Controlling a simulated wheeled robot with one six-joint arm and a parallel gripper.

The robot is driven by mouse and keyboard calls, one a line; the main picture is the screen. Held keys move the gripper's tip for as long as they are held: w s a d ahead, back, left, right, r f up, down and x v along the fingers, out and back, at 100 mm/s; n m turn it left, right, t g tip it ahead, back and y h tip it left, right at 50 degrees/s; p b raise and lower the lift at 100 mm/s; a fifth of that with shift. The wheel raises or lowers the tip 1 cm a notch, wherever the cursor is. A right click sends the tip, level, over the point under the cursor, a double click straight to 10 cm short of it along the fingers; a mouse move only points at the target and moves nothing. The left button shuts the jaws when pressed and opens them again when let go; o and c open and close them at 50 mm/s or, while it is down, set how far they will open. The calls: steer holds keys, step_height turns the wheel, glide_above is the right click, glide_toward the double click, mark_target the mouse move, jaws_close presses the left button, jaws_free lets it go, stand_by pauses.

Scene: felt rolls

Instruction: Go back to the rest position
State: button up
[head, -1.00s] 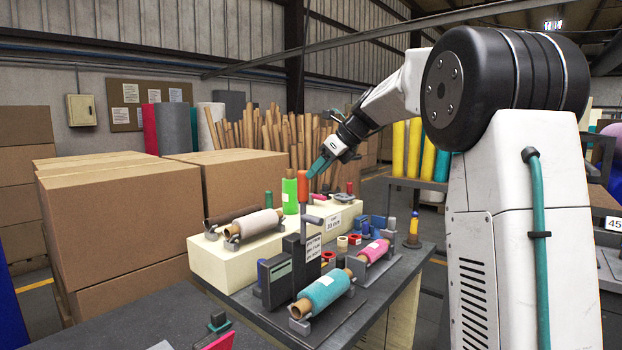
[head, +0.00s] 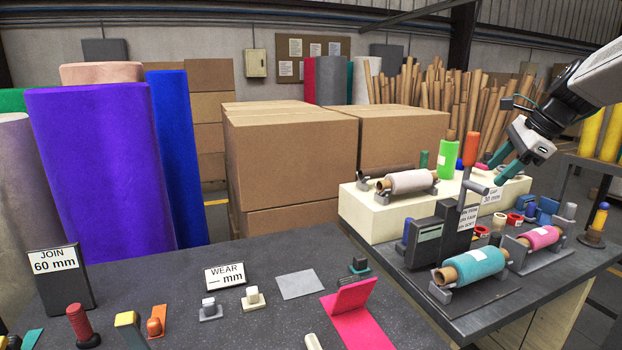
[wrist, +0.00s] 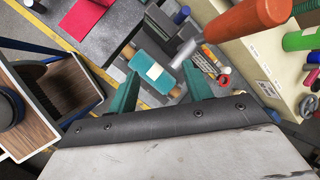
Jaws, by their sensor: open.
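My gripper (head: 497,171) is at the right of the head view, above the far bench, with its teal fingers apart and nothing between them. In the wrist view my gripper (wrist: 160,95) shows both teal fingers spread. The teal felt roll (head: 474,266) lies in its stand below and shows between the fingers in the wrist view (wrist: 154,70), well under them. An orange-handled tool (head: 470,150) stands upright near the gripper; its orange handle (wrist: 248,20) looms close in the wrist view. A green roll (head: 447,160) stands behind.
A pink roll (head: 540,237) and a whitish roll (head: 408,182) lie in stands. The dark table (head: 250,315) in front holds a magenta felt piece (head: 355,315) and small signs. Cardboard boxes (head: 290,160) and tall felt rolls (head: 100,165) stand behind.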

steer(key=s+a+f+n+g+h, duration=0.1)
steer(key=s+a+f+n, duration=0.2)
steer(key=s, duration=0.9)
steer(key=s+a+f+n+g+h, duration=0.1)
steer(key=s+a+f+n, duration=0.3)
steer(key=s+a+n, duration=0.4)
steer(key=s+a+f+n+g+h, duration=0.1)
steer(key=s+a+f+n, duration=0.3)
steer(key=s+n, duration=0.5)
steer(key=s+a+h, duration=0.1)
steer(key=s, duration=0.6)
steer(key=shift+s+a+n, duration=0.3)
